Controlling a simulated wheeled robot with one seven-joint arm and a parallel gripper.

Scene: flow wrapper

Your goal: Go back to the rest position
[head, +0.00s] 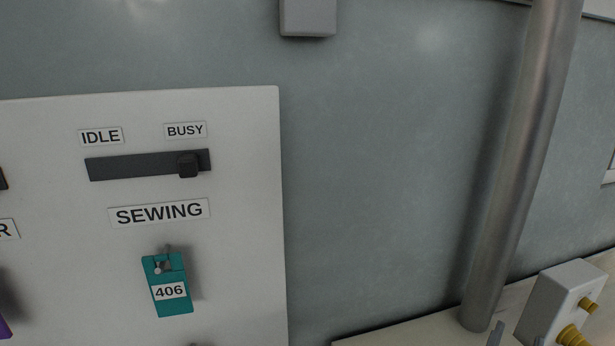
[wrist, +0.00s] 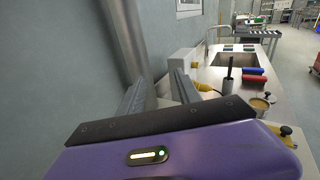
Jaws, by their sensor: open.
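My gripper (wrist: 158,80) is open in the wrist view, its two grey fingers apart with nothing between them. They point toward a metal pipe and the grey wall. In the head view, what look like its fingertips (head: 516,338) just show at the bottom edge, right of centre. They are well to the right of the white board (head: 240,260) and apart from it. The rest of my arm is out of the head view.
The board bears a slider knob (head: 188,165) at the BUSY end and a hanging teal tag (head: 168,305) marked 406. A metal pipe (head: 515,170) stands at right beside a pale box (head: 552,300). A counter (wrist: 225,78) with red and blue rolls extends right.

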